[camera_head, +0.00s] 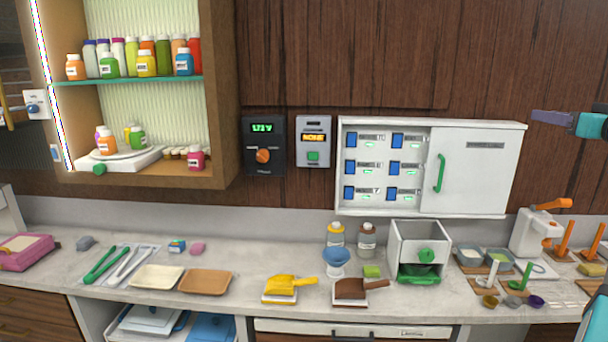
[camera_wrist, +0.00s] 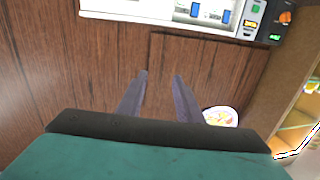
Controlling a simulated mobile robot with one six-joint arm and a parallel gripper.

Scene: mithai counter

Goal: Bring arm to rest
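My gripper (camera_head: 536,116) shows at the right edge of the head view, raised in front of the brown wood wall and well above the counter. Its body is teal and its fingers are dark purple, pointing left. In the wrist view my gripper (camera_wrist: 160,76) has its two fingers apart with nothing between them, so it is open and empty. Behind them is bare wood panelling. Another part of my arm (camera_head: 594,318) shows at the lower right corner of the head view. The rest of the arm is out of frame.
A white wall cabinet (camera_head: 476,172) hangs left of my gripper. Below stand a white machine with an orange handle (camera_head: 532,232) and upright orange sticks (camera_head: 565,240) on the counter (camera_head: 225,304). A bottle shelf (camera_head: 130,80) is far left. The air around my gripper looks clear.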

